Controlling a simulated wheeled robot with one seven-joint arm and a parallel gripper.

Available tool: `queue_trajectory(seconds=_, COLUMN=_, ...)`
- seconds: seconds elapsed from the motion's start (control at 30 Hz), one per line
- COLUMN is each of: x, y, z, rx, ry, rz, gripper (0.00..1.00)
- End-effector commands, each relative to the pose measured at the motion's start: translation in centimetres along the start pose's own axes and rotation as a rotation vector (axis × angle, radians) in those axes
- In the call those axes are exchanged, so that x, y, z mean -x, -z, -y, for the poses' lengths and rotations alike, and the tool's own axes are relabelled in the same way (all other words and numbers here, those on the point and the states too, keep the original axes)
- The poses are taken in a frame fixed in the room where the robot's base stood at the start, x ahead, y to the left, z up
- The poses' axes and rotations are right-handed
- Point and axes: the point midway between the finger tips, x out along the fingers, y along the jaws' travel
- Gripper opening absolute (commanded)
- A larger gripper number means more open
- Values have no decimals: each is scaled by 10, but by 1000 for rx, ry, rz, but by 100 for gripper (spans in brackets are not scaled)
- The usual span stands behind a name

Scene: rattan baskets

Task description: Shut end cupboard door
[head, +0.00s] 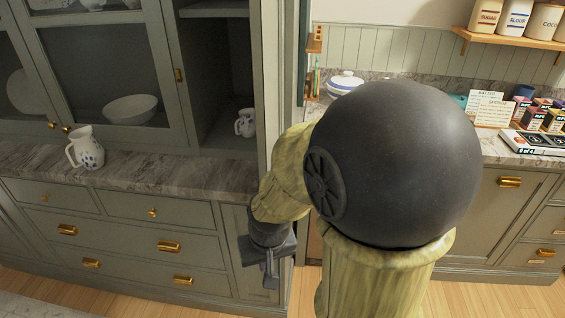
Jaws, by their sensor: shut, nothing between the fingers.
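The grey-green dresser's end cupboard (218,75) stands open at the upper left-centre, with its dark shelves bare to view. A small patterned mug (245,123) is inside on the bottom. My gripper (270,275) is shut and empty, pointing down. It shows in front of the narrow lower panel (240,250), below the worktop and the open cupboard. My arm hides what lies to the right of it.
A glazed door (105,75) left of the opening is closed, with bowls behind it. A patterned jug (86,148) stands on the marble worktop (150,178). A second counter at right holds a lidded dish (346,82) and boxes. Some wooden floor (480,298) is clear.

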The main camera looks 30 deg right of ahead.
Motion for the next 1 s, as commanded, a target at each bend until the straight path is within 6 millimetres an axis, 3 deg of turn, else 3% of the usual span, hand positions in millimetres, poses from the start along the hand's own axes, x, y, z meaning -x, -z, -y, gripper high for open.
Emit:
queue_trajectory(seconds=0.03, x=14, y=9, z=-8, rx=-94, ry=4, rz=22, gripper=0)
queue_trajectory(seconds=0.27, x=63, y=47, z=-53, rx=-737, ry=82, rz=182, gripper=0)
queue_trajectory(seconds=0.6, x=150, y=116, z=-136, rx=-1668, ry=379, rz=445, gripper=0)
queue_trajectory(seconds=0.8, x=186, y=139, z=-180, rx=-1958, ry=556, rz=555, gripper=0)
queue_trajectory(seconds=1.0, x=188, y=142, z=-186, rx=-1999, ry=589, rz=576, gripper=0)
